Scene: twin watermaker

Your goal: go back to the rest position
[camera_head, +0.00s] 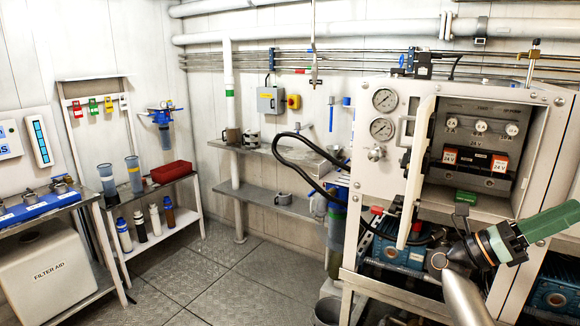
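Neither gripper is in the picture. Part of an arm of mine shows at the lower right: a grey link, a dark joint with an orange ring, and a green section that points up and right out of the picture. It appears in front of the machine's lower part. My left arm does not show. The white machine cabinet (361,119) stands at the right with its electrical box open. Its narrow white door (417,170) is swung outward.
A wall shelf (283,203) holds a mug. At the left, a bench with a red bin (172,172) has bottles below, and a white filter aid box (48,269) stands nearby. A black hose (288,172) loops from the cabinet. The metal floor (213,279) is clear in the middle.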

